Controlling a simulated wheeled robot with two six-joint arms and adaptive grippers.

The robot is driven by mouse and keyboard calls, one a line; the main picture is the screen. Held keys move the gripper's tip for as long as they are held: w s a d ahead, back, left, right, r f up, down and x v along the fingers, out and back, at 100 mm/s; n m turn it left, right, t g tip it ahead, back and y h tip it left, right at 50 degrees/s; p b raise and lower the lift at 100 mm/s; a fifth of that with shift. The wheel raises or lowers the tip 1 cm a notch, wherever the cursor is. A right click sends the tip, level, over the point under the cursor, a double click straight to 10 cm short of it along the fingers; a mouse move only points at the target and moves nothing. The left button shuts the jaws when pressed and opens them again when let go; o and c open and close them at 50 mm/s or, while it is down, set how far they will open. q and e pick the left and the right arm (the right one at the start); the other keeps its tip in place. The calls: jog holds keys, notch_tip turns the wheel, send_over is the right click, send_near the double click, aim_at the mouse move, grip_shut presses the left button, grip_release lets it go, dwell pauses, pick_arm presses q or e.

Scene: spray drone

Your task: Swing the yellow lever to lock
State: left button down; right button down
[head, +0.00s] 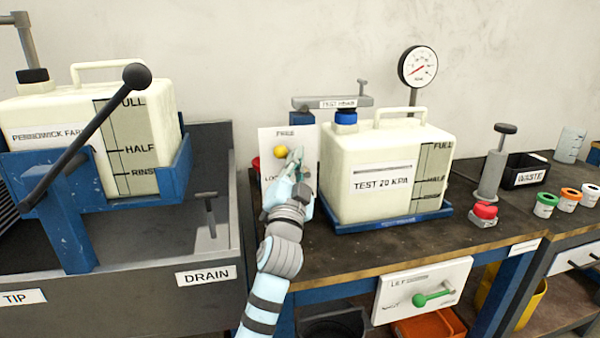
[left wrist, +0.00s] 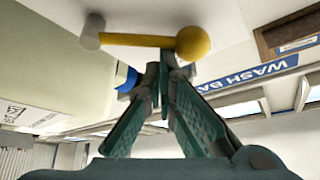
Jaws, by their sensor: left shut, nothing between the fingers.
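The yellow lever (head: 281,151) shows as a yellow ball knob on a white plate (head: 272,138) marked FREE at the top, with a partly hidden label starting "LO" lower down. In the left wrist view the lever (left wrist: 140,40) runs from a pale round pivot to its yellow ball. My left gripper (head: 297,155) is shut and empty, in front of the plate just right of the ball. In the left wrist view its fingertips (left wrist: 166,58) meet beside the lever's ball end; whether they touch it I cannot tell. The gripper hides part of the plate. My right gripper is not in view.
A cream tank (head: 385,180) marked TEST 20 KPA stands close right of the gripper on a blue tray (head: 390,221). A red button (head: 485,211) and a pump (head: 494,170) stand farther right. A black-knobbed lever (head: 90,130) crosses the left tank.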

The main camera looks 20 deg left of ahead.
pick_arm(q)
jog(key=shift+s+a+f, duration=0.5)
jog(key=shift+a+f, duration=0.15)
jog(key=shift+f, duration=0.1)
dwell(0.5)
notch_tip(320, 180, up, 10)
dwell(0.4)
dwell(0.3)
